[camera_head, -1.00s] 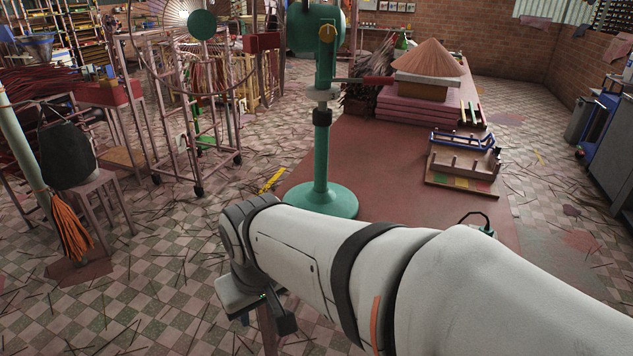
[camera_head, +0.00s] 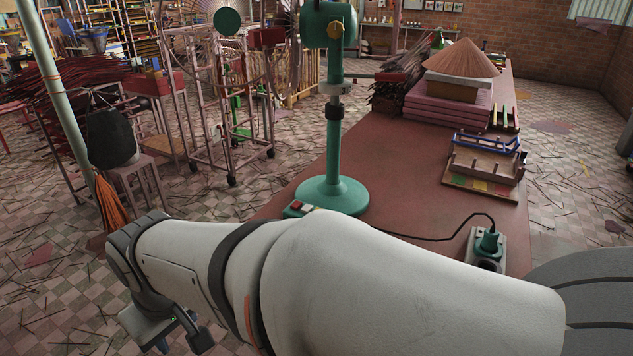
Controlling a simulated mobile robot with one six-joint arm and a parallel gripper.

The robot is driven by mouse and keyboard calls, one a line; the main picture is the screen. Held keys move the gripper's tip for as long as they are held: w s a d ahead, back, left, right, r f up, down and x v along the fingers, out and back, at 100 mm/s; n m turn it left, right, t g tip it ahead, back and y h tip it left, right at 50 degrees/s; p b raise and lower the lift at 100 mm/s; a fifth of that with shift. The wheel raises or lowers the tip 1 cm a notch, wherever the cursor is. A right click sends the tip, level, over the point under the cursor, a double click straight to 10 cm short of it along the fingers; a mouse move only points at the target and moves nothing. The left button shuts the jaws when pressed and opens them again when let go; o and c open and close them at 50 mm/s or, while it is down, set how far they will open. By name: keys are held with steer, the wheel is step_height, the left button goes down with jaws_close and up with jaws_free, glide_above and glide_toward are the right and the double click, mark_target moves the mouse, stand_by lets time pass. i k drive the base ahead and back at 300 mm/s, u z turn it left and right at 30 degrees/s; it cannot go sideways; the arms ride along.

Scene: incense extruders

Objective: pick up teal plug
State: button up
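The teal plug (camera_head: 489,241) is upright in one place of a grey socket block (camera_head: 470,252) at the near right of the red table. A black cable runs from the plug toward the base of the teal stand machine (camera_head: 332,192). My white arm crosses the lower part of the view. My gripper (camera_head: 162,338) hangs at the lower left, above the floor and left of the table, well apart from the plug. Its fingers are small and partly cut off by the lower edge, so I cannot see whether they are open.
The red table (camera_head: 400,160) carries a wooden rack (camera_head: 484,160), pink stacked boards (camera_head: 440,103) and a conical hat (camera_head: 462,58). The tall machine stands left of the plug. A stool (camera_head: 140,180) and a wheeled frame (camera_head: 215,110) stand left of the table. The tabletop's middle is clear.

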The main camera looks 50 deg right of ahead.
mark_target(489, 244)
steer(key=u, duration=0.1)
steer(key=k, duration=1.75)
steer(key=z, duration=2.05)
steer(key=i, duration=1)
steer(key=z, duration=0.05)
